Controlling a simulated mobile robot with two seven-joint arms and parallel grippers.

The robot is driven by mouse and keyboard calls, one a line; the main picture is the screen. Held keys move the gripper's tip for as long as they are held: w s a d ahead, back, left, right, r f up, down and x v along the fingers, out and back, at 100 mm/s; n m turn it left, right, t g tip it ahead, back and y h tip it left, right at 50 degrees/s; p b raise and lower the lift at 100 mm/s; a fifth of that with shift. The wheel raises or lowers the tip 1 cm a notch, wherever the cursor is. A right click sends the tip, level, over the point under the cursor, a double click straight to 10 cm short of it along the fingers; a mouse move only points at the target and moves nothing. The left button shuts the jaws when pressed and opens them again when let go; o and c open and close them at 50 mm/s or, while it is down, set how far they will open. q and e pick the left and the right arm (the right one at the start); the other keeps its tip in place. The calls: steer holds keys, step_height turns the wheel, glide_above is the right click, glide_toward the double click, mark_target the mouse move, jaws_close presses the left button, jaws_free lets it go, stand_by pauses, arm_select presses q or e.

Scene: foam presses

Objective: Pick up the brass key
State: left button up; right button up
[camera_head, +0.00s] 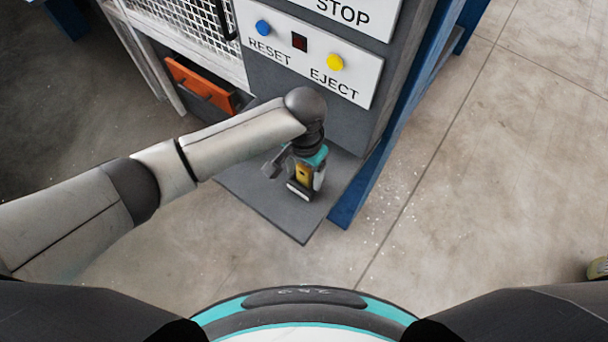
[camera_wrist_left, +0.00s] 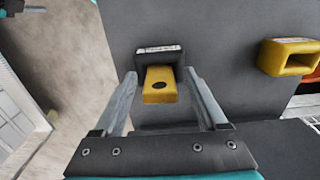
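The brass key (camera_wrist_left: 159,87) shows in the left wrist view as a flat yellow tab with a dark round hole. Its far end meets a dark block with a white label (camera_wrist_left: 158,50) on a grey surface. My left gripper (camera_wrist_left: 160,74) is open, with one finger on each side of the key and a visible gap at both sides. In the head view my left gripper (camera_head: 301,184) points down over the grey shelf (camera_head: 297,222), and a yellow part (camera_head: 303,173), apparently the key, shows between its fingers. My right gripper is not in view.
A yellow hollow fixture (camera_wrist_left: 290,57) stands right of the key in the left wrist view. The press panel (camera_head: 315,55) with reset and eject buttons rises behind the shelf. A blue post (camera_head: 352,195) borders the shelf on the right. Open concrete floor lies beyond.

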arm_select(q)
jaws_close()
stand_by(0.4)
